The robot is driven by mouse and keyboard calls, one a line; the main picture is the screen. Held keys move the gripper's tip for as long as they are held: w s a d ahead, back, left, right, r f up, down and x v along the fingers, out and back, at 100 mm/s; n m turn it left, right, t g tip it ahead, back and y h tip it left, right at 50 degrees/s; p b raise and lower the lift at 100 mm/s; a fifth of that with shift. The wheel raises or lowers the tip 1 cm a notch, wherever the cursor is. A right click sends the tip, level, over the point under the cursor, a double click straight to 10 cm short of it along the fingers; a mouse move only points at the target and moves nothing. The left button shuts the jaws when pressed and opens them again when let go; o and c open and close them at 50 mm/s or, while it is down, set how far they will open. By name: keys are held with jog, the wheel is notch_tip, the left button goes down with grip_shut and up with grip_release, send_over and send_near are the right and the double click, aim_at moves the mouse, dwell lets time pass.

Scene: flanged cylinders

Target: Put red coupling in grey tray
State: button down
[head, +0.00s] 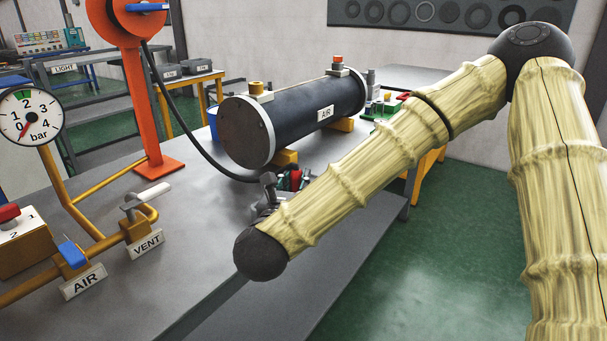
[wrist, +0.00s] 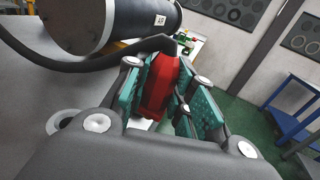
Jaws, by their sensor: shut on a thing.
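The red coupling (wrist: 158,85) is between the teal finger pads of my gripper (wrist: 166,98) in the wrist view. In the head view only a small red part of the coupling (head: 296,179) shows beside my gripper (head: 284,184), partly hidden by my arm. The gripper is shut on the coupling, over the grey bench near the tank. A black hose (head: 205,152) runs from the orange stand to the coupling's far end; the wrist view shows the hose (wrist: 75,60) too. I cannot make out a grey tray in either view.
A dark tank (head: 290,118) labelled AIR lies on yellow supports just behind the gripper. Yellow pipes with AIR and VENT valves (head: 128,222) and a gauge (head: 30,115) stand at left. The grey bench (head: 200,235) is clear in front.

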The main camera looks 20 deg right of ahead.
jog(key=x, duration=0.8)
jog(key=f+x, duration=0.1)
jog(key=x, duration=0.3)
jog(key=shift+w+a+p, duration=0.25)
jog(key=shift+a+p, duration=0.05)
jog(key=shift+a, duration=0.05)
jog(key=shift+d+f, duration=0.1)
jog(key=shift+f, duration=1.65)
jog(key=shift+w+f+b, duration=0.1)
jog(key=shift+f+b, duration=0.15)
jog(key=shift+b, duration=0.05)
jog(key=c, duration=1.2)
grip_release()
jog(key=shift+r, duration=0.1)
jog(key=shift+r+p, duration=0.15)
jog(key=shift+p, duration=0.15)
jog(key=v, duration=1.2)
jog(key=shift+b, duration=0.4)
